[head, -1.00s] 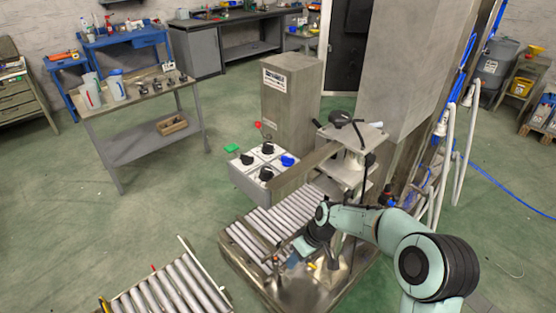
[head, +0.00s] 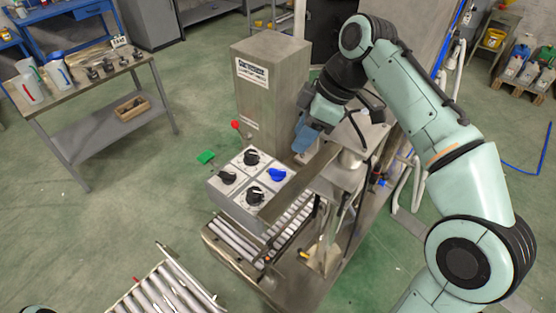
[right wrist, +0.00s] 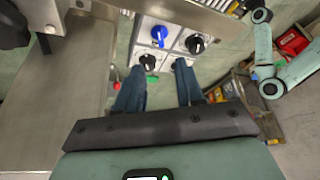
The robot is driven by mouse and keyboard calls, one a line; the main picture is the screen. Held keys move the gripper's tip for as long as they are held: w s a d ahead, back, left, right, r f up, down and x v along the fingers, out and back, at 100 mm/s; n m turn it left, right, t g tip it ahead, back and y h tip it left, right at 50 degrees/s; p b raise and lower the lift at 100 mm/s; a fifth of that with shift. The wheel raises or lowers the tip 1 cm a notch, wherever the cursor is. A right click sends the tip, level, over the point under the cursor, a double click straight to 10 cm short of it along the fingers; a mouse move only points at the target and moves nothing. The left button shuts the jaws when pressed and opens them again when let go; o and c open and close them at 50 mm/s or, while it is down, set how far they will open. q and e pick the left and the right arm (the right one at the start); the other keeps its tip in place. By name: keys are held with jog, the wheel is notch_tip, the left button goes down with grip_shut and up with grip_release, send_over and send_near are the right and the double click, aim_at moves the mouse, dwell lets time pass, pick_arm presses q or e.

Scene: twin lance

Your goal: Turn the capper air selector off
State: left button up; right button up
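A light grey control box (head: 228,202) carries several rotary selectors on its top: a blue knob (head: 277,175) and black knobs at the back (head: 251,158), left (head: 228,177) and front (head: 254,195). Their labels are too small to read, so I cannot tell which is the capper air selector. My right gripper (head: 301,143) is above and behind the box, empty. In the right wrist view its two blue fingers (right wrist: 158,68) are apart, with the blue knob (right wrist: 158,34) and black knobs (right wrist: 194,43) beyond them, untouched. My left gripper is not in view.
A tall grey cabinet (head: 270,90) with a red-balled lever (head: 236,125) stands behind the box. A steel capping machine (head: 345,175) stands close on the right, above a roller conveyor (head: 232,243). Open green floor lies left of the box.

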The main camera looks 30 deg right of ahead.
aim_at(279, 170)
jog(key=b+x, duration=0.1)
jog(key=x, duration=0.9)
jog(key=shift+s+d+f+b, duration=0.1)
jog(key=shift+f+b, duration=0.05)
jog(key=shift+b, duration=0.25)
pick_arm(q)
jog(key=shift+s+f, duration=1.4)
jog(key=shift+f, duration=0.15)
pick_arm(e)
jog(key=shift+w+a+f, duration=0.2)
jog(key=shift+a+f, duration=0.05)
jog(key=shift+f, duration=0.25)
grip_shut()
